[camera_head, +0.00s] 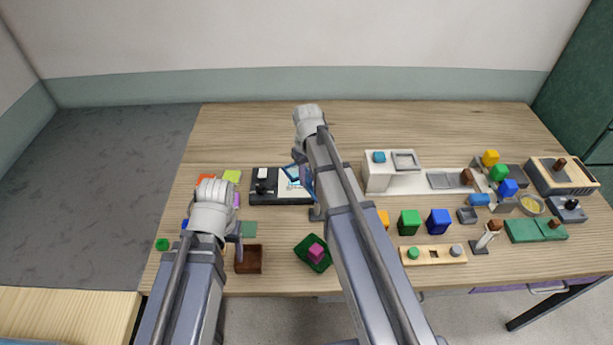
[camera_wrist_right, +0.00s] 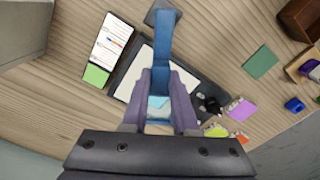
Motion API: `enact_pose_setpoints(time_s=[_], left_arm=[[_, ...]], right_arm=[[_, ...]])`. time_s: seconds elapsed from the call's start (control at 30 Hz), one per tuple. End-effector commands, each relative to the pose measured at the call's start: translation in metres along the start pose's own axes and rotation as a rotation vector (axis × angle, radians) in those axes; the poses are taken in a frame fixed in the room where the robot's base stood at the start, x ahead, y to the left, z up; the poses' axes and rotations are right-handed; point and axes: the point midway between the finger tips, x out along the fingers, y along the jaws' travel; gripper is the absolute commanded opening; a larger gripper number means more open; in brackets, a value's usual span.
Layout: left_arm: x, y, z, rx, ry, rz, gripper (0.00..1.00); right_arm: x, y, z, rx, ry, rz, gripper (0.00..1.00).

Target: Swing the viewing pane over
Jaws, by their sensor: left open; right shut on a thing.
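The viewing pane has a blue frame (camera_head: 293,179) and stands over a black base (camera_head: 262,198) with a white panel, left of the table's middle. My right gripper (camera_head: 301,167) is shut on the blue frame, and the arm hides part of it. In the right wrist view a blue bar (camera_wrist_right: 163,40) runs between the fingers of the right gripper (camera_wrist_right: 160,85), with the white panel and dark base (camera_wrist_right: 121,84) behind it. My left gripper (camera_head: 238,232) is open, near the front left of the table, apart from the base. Its fingers are mostly hidden by its hand.
A brown open box (camera_head: 248,262) and a dark green tray (camera_head: 308,256) with a magenta block stand near the front edge. Coloured pieces lie left of the base. A white machine (camera_head: 385,177) and several blocks fill the right side. The back strip of table is clear.

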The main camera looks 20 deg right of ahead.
Motion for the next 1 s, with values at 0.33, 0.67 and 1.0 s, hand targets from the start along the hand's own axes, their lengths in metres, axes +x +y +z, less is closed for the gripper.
enact_pose_setpoints(time_s=[0.33, 0.67, 1.0], left_arm=[[0.000, 0.000, 0.000, 0.000, 0.000, 0.000, 0.65], [0.000, 0.000, 0.000, 0.000, 0.000, 0.000, 0.65], [-0.015, -0.002, 0.001, 0.000, 0.000, 0.000, 0.65]], right_arm=[[0.000, 0.000, 0.000, -0.001, -0.001, 0.000, 0.43], [0.000, 0.000, 0.000, -0.001, 0.000, 0.000, 0.57], [-0.015, 0.000, 0.000, -0.001, 0.000, 0.000, 0.57]])
